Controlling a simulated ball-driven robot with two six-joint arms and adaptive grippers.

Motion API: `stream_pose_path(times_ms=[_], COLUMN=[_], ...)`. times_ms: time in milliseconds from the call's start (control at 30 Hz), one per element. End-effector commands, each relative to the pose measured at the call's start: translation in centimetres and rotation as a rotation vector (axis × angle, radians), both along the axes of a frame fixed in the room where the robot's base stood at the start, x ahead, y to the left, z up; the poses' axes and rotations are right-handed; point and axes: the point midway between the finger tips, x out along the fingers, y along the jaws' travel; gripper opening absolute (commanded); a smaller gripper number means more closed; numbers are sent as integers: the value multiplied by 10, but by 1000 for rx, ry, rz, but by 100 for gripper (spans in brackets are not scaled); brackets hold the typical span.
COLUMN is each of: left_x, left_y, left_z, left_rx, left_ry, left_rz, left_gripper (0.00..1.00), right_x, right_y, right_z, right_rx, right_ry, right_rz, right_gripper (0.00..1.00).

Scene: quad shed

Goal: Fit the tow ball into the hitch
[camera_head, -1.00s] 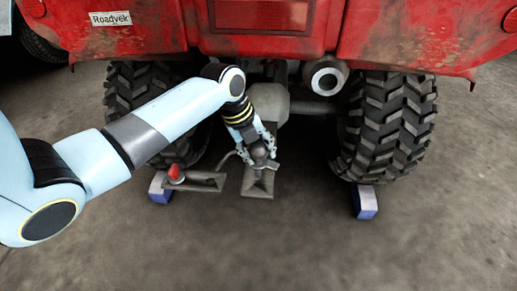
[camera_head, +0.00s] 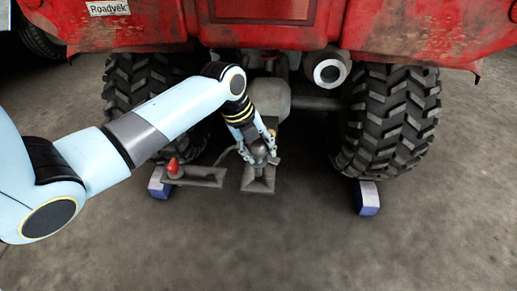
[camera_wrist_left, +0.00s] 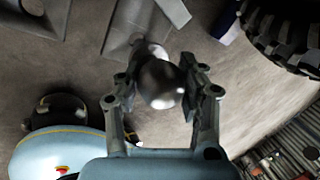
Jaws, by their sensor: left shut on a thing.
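My left gripper (camera_head: 262,150) is shut on the tow ball (camera_head: 259,154), a dark grey metal ball low behind the quad. In the left wrist view, the ball (camera_wrist_left: 160,84) shows round and shiny between the two fingers (camera_wrist_left: 160,92). The hitch (camera_head: 258,184) is a grey, flared metal piece with a recessed end, directly below the ball in the head view. In the left wrist view, the hitch's grey metal (camera_wrist_left: 125,42) lies beyond the ball. I cannot tell whether the ball touches it or sits in it. My right gripper is not in view.
The red quad (camera_head: 400,35) stands close behind, with a big tyre (camera_head: 395,115) on each side and an exhaust (camera_head: 329,71). A grey bracket with a red knob (camera_head: 173,167) lies left of the hitch. Blue chocks (camera_head: 367,198) sit by the tyres. The floor in front is clear.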

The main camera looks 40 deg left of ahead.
Motion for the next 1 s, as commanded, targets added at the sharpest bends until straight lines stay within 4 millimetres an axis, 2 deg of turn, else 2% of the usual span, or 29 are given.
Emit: stream_pose_path(times_ms=[367,1000], left_x=[1,1], left_y=[0,0], left_z=[0,-18], left_rx=[0,0], left_ry=[-2,-1], left_rz=[0,-1], left_gripper=[0,0], right_x=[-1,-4], right_y=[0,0], right_z=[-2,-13], right_rx=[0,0], right_ry=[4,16], right_rz=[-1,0], right_gripper=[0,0])
